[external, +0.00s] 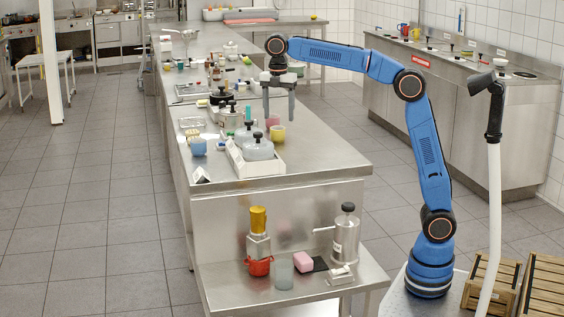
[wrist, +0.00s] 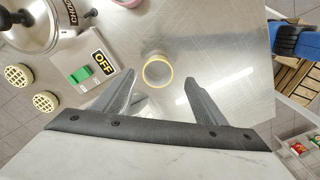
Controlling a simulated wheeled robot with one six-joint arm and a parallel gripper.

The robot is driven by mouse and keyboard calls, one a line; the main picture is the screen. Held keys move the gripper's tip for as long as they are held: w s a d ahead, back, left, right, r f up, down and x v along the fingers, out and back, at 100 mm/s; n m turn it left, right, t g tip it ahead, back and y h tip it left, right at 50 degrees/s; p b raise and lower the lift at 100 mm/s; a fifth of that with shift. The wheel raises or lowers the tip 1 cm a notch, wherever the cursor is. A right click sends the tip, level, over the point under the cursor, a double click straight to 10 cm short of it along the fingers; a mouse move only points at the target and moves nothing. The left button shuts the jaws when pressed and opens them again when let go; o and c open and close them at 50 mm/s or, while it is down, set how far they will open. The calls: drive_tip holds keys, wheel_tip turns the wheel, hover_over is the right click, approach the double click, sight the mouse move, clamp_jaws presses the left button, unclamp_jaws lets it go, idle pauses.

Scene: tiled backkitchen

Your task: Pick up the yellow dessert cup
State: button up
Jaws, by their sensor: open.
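The yellow dessert cup (external: 277,136) stands upright on the steel counter. In the wrist view its round pale-yellow rim (wrist: 146,74) shows from above. My gripper (external: 279,116) points down with its two fingers apart and nothing between them. In the external view it hangs just above and in front of or over the cup; the exact gap is hard to tell. In the wrist view the fingertips (wrist: 159,88) lie to either side of the line to the cup, with the cup slightly beyond them.
A pink cup (external: 272,120) stands close behind the yellow one. An "OFF" switch box (wrist: 84,72) and a steel pot (wrist: 30,22) lie left in the wrist view. The counter (external: 315,150) to the right is clear.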

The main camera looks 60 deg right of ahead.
sight(278, 129)
drive_tip(key=shift+w+f, duration=0.1)
drive_tip(key=shift+f, duration=3.55)
drive_tip(key=c, duration=1.3)
drive_tip(key=shift+r, duration=0.15)
